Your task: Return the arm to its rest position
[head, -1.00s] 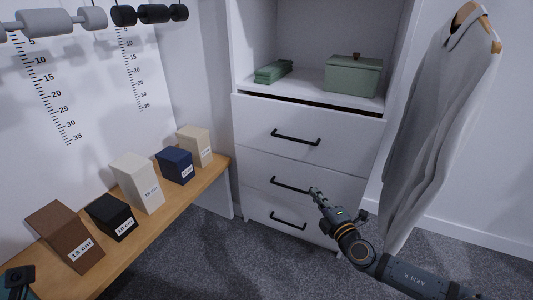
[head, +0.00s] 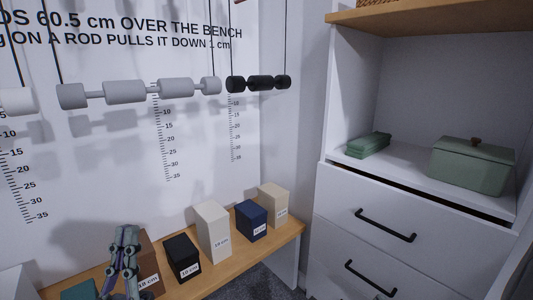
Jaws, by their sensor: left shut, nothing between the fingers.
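My left gripper (head: 126,234) shows at the lower left of the head view, pointing up. Its fingers are shut with nothing between them. It appears in front of a brown box (head: 149,250) marked 18 cm and covers part of it. I cannot tell whether it touches the box. The rest of my left arm is mostly below the picture. My right arm and right gripper are out of view.
A wooden bench (head: 284,238) holds black (head: 182,258), cream and navy (head: 251,220) boxes; a teal object (head: 80,290) is at lower left. Grey rollers (head: 125,92) and black rollers (head: 258,83) hang above. A white drawer cabinet (head: 360,200) stands right.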

